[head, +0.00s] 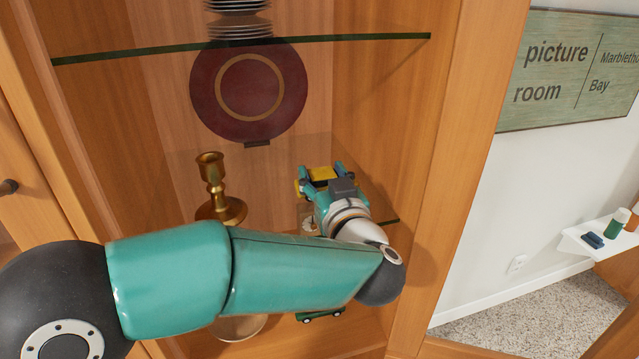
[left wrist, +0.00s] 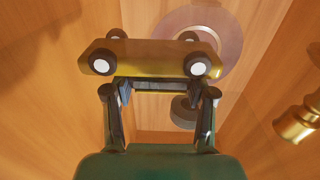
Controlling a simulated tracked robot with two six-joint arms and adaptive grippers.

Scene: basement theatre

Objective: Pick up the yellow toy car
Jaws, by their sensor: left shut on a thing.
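The yellow toy car (head: 321,173) is in the display cabinet, above the lower glass shelf, at the end of my left arm. In the left wrist view the car (left wrist: 150,62) shows side-on, with dark tyres and white hubs, across the fingertips. My left gripper (head: 320,184) is shut on it; both fingers also show in the left wrist view (left wrist: 160,92). My gripper and wrist hide part of the car in the head view. My right gripper is in neither view.
A brass candlestick (head: 213,185) stands left of my gripper. A dark red plate (head: 205,88) stands upright behind. An upper glass shelf (head: 340,42) holds stacked plates (head: 238,22). A small green toy car (head: 320,316) sits lower down, below my arm. The cabinet's side (head: 450,170) is close on the right.

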